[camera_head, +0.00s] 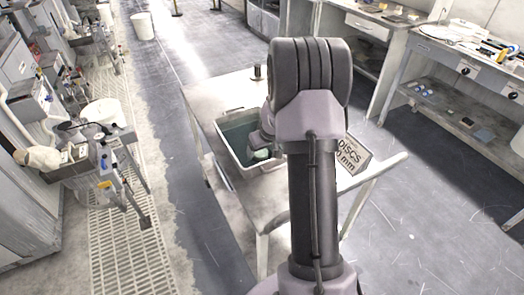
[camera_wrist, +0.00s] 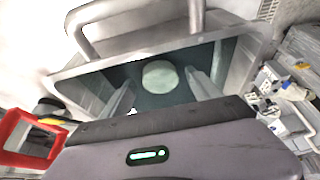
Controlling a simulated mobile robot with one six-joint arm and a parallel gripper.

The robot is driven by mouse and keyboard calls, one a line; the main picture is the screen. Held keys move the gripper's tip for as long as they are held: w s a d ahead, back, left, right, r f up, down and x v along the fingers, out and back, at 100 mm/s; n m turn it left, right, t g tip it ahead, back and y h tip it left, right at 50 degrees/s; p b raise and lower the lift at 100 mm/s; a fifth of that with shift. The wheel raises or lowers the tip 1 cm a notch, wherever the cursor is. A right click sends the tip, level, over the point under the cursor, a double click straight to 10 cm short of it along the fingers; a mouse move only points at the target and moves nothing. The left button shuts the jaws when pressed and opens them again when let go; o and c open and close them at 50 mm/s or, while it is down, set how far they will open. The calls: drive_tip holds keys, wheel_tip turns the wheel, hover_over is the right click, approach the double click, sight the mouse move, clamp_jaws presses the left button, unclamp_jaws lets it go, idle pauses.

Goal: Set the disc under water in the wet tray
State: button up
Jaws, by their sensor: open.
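The wet tray (camera_head: 227,155) is a pale rectangular tub of teal water on the table. Its rim also shows in the wrist view (camera_wrist: 85,68). The disc (camera_wrist: 159,76) is round and pale green. It appears in the tray's water, between my gripper's fingers; I cannot tell whether it touches the tray floor. My gripper (camera_wrist: 160,78) is open, its two fingers pointing down into the tray, one on each side of the disc with visible gaps. In the head view my arm hides most of the gripper and the tray's right side.
The white table (camera_head: 212,98) carries a small dark cylinder (camera_head: 257,72) behind the tray and a sign (camera_head: 352,155) about discs to the right. Benches (camera_head: 385,30) with tools stand at the back right. Machines line the left side. The floor aisle between is clear.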

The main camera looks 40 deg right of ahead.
drive_tip(key=p+v, duration=0.4)
drive_tip(key=v, duration=0.8)
drive_tip(key=s+a+r+t+y, duration=0.1)
drive_tip(key=a+r, duration=0.5)
drive_tip(key=a, duration=0.3)
drive_tip(key=s+a+r, duration=0.1)
drive_tip(key=a+r, duration=0.5)
drive_tip(key=a, duration=0.2)
drive_tip(key=s+a+r+y, duration=0.1)
drive_tip(key=s+a+r, duration=0.1)
drive_tip(key=s+a, duration=0.6)
drive_tip(key=s+a+r+m+y, duration=0.1)
drive_tip(key=s+a+r, duration=0.1)
drive_tip(key=s+a, duration=0.6)
drive_tip(key=shift+s+a+r+m, duration=0.25)
drive_tip(key=shift+s+a+m, duration=0.05)
drive_tip(key=shift+s, duration=0.3)
idle(0.3)
